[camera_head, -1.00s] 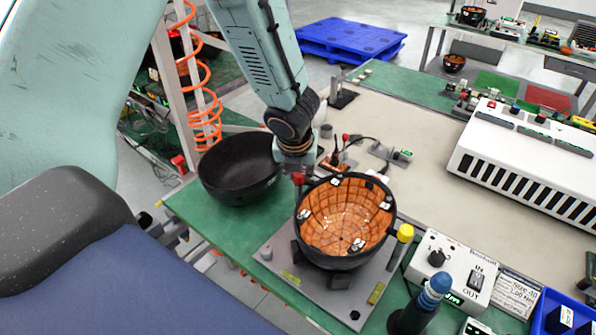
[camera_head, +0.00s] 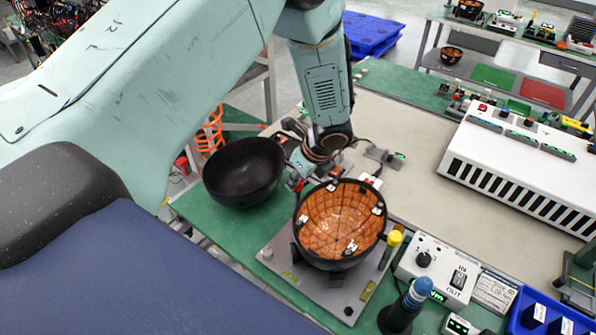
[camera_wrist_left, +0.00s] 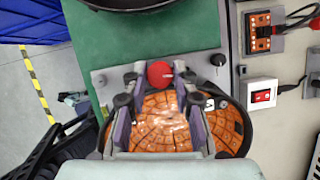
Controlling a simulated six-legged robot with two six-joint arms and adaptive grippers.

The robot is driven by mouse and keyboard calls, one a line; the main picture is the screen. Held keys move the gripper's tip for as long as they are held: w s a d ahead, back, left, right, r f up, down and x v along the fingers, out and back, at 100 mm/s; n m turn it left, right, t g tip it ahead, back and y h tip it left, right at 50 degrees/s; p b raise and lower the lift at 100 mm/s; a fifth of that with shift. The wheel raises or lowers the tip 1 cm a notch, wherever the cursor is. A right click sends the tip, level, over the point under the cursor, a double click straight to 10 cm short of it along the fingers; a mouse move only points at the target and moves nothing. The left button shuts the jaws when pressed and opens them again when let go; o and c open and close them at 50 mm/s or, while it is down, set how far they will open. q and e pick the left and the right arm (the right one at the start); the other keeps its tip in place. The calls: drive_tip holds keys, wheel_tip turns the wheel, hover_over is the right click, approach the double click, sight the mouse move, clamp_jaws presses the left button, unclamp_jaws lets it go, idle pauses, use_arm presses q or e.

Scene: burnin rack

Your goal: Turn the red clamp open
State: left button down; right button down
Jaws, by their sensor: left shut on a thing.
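The red clamp (camera_wrist_left: 160,73) shows as a round red knob between the fingertips of my left gripper (camera_wrist_left: 159,78) in the left wrist view. My left gripper is shut on it. In the head view, only a bit of the red clamp (camera_head: 299,186) shows beside my left gripper (camera_head: 305,172), at the far left rim of an orange-tiled black bowl (camera_head: 340,225). The bowl sits on a grey fixture plate (camera_head: 283,275). The wrist and fingers hide much of the clamp, so its turn angle is hard to tell. My right gripper is not in view.
An empty black bowl (camera_head: 243,172) stands left of the fixture. A yellow-topped post (camera_head: 395,238) is at the bowl's right. A control box with a knob (camera_head: 436,265), a blue-topped tool (camera_head: 405,308) and a blue bin (camera_head: 530,308) are further right. A white slotted unit (camera_head: 520,165) stands behind.

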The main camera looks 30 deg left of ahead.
use_arm(q)
drive_tip(key=shift+n+p, duration=0.3)
drive_tip(key=shift+n, duration=0.4)
drive_tip(key=shift+n+g, duration=0.3)
drive_tip(key=c, duration=1.1)
unclamp_jaws()
drive_tip(key=shift+d, duration=0.1)
drive_tip(key=shift+o, duration=0.2)
drive_tip(key=shift+w+r, duration=0.1)
drive_tip(key=shift+r, duration=0.05)
drive_tip(key=v, duration=1.1)
drive_tip(key=shift+d+r, duration=0.25)
drive_tip(key=shift+d, duration=0.05)
